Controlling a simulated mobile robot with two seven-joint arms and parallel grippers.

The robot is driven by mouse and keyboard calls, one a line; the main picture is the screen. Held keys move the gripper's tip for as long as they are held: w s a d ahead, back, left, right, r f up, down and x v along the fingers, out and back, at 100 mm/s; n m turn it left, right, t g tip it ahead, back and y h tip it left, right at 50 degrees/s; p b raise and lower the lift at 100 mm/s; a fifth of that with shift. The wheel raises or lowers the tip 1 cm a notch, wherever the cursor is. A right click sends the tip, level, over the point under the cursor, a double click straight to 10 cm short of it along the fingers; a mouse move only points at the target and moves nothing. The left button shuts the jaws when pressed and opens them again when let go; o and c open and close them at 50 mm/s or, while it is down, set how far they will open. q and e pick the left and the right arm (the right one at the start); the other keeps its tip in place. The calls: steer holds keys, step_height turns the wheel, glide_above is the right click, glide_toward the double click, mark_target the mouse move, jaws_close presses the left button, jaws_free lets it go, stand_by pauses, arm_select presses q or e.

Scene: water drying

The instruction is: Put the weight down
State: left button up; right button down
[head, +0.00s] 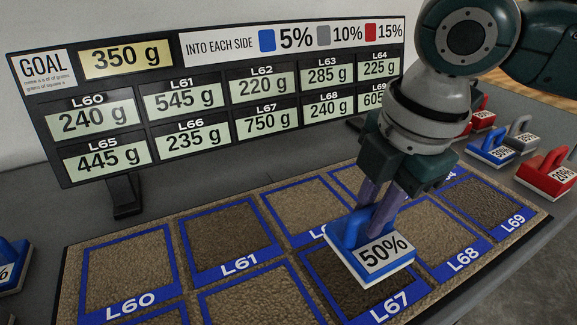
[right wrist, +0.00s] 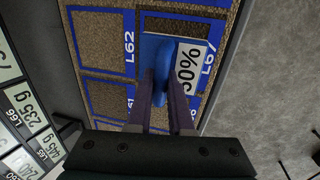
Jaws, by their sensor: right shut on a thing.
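The blue weight (head: 384,254) with a white plate reading 50% is in my right gripper (head: 376,220), whose two fingers are shut on its blue handle. The weight is over the L67 square (head: 335,283) of the tray and hides part of it; I cannot tell whether it touches. In the right wrist view the weight (right wrist: 190,62) lies between the fingers (right wrist: 167,100), beside the L67 label. The tray (head: 75,280) has blue-framed squares of brown grainy material, some darker. My left gripper is not in view.
A display board (head: 225,110) stands behind the tray, showing a goal of 350 g and readings for L60 to L69. More weights stand at the right: a blue one (head: 490,152), a grey one (head: 522,138) and red ones (head: 548,175). Another blue weight (head: 12,265) is at the left edge.

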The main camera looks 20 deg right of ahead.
mark_target(365, 237)
step_height(365, 237, down, 5)
steer(key=shift+r+b, duration=0.2)
steer(key=shift+b, duration=0.45)
steer(key=shift+r, duration=0.1)
steer(key=c, duration=1.3)
jaws_free()
steer(key=shift+f, duration=0.2)
steer(key=o, duration=0.5)
steer(key=shift+r, duration=0.1)
